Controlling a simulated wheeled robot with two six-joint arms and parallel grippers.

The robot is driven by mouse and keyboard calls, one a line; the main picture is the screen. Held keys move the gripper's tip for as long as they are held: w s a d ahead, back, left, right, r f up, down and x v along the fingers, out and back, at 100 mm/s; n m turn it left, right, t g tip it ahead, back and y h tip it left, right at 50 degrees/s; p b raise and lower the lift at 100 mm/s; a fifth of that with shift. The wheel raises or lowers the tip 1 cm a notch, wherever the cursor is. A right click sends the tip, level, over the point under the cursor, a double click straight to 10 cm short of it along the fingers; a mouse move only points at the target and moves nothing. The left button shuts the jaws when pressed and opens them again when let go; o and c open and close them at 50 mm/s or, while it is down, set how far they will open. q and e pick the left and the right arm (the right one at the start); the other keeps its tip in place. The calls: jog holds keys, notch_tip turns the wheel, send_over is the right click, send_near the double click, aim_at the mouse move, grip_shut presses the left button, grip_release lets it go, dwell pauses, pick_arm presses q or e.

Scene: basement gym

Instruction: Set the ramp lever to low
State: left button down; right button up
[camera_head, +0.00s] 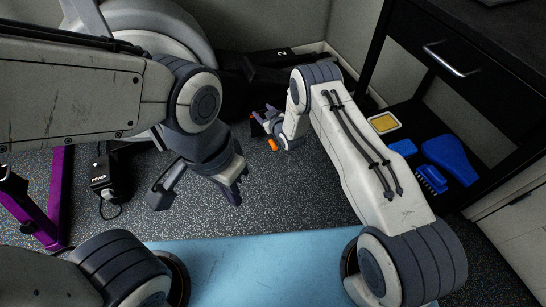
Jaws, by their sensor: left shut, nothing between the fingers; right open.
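I cannot make out the ramp lever for certain. Small orange pieces (273,144) show right by my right gripper (262,121); I cannot tell whether they belong to a lever. The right gripper is open, low over the floor in the middle of the view, in front of a dark machine part marked "2" (281,52). My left gripper (232,190) is shut and empty, lower and to the left of the right one, above the speckled floor. Part of the dark machine is hidden behind my arms.
A purple frame (60,190) stands at the left, beside a small black box with a cord (103,178). A light blue mat (265,265) lies in front. At right, a black desk (425,30) has a shelf with blue brushes (447,155) and a yellow-topped item (384,122). Speckled floor is open between.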

jog(key=t+b, duration=0.2)
jog(key=b, duration=0.3)
send_over(273, 144)
jog(key=s, duration=0.3)
notch_tip(273, 144, down, 15)
jog(key=s+d+f+t+y+b, duration=0.1)
jog(key=s+d+f+t+b, duration=0.15)
jog(key=s+f+b, duration=0.4)
jog(key=b+x, duration=0.1)
jog(key=x, duration=0.2)
jog(key=f+b+x, duration=0.1)
jog(key=x, duration=0.2)
jog(key=d+b+x, duration=0.1)
jog(key=x, duration=0.2)
jog(key=shift+w+a+f, duration=0.1)
jog(key=shift+w+f, duration=0.2)
jog(key=shift+w, duration=0.2)
pick_arm(q)
notch_tip(273, 144, down, 18)
jog(key=b, duration=0.1)
jog(key=shift+f, duration=0.2)
pick_arm(e)
jog(key=shift+w+a+r, duration=0.1)
jog(key=shift+w+r, duration=0.05)
jog(key=shift+w, duration=0.2)
jog(key=shift+w+a+r, duration=0.1)
jog(key=shift+w+a, duration=0.05)
jog(key=shift+w, duration=0.2)
grip_shut()
